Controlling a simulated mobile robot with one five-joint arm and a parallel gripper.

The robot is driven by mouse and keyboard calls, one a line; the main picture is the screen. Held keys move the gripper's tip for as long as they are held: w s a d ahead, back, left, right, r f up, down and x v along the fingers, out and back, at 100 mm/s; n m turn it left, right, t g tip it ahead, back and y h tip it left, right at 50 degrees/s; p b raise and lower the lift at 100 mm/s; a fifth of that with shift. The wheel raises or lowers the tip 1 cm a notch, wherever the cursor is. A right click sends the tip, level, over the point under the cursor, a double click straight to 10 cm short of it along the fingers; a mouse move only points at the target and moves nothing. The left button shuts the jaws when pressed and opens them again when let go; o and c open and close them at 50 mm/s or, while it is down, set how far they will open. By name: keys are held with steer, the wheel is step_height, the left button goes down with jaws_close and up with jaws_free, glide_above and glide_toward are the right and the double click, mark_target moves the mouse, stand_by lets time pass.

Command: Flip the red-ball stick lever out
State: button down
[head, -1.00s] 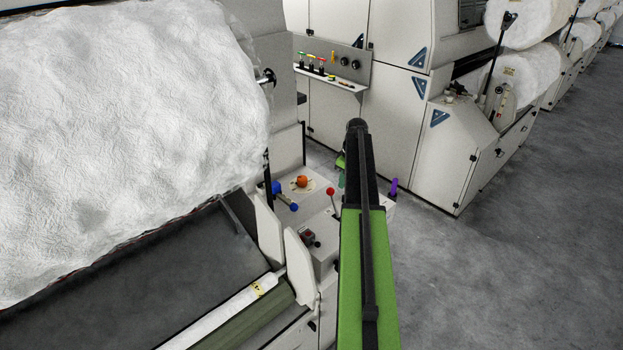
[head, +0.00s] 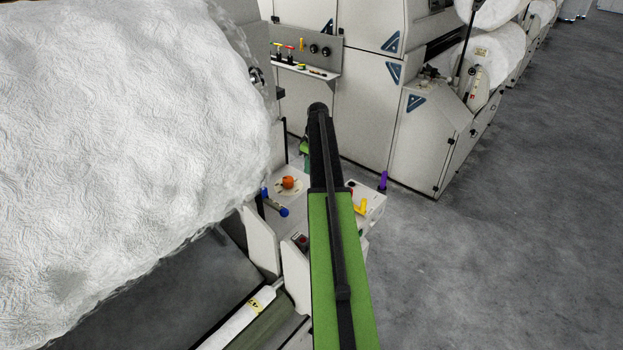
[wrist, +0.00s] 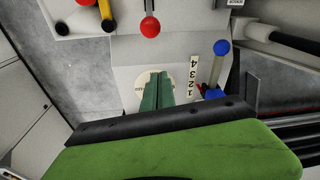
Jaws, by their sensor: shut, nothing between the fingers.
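The red-ball stick lever (wrist: 150,26) shows at the top middle of the wrist view. Its red ball is toward me and its short grey stick runs up to the picture's edge. In the head view my arm hides it. My gripper (wrist: 157,76) has green fingers, pressed together and empty. They hang over the round pale dial plate, apart from the red ball, which lies above them in the picture. In the head view the gripper is mostly hidden behind my arm, with only a bit of green showing.
A blue-ball lever (wrist: 221,47) stands right of my fingers beside a 1-to-4 number strip (wrist: 193,77). A yellow handle (wrist: 106,15) is to the left. The head view shows an orange knob (head: 288,182), a purple handle (head: 383,180) and a big white roll (head: 120,140). Floor at right is clear.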

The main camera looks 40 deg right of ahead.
steer(key=f+b, duration=0.6)
steer(key=f, duration=0.1)
steer(key=w+f+b, duration=0.1)
steer(key=f+b, duration=0.2)
steer(key=shift+a+f+b, duration=0.15)
steer(key=shift+a+b, duration=0.15)
steer(key=shift+b, duration=0.1)
steer(key=s, duration=0.1)
steer(key=s+r+p, duration=0.1)
steer(key=s+d, duration=0.1)
steer(key=shift+s+r+p, duration=0.35)
steer(key=shift+p, duration=0.05)
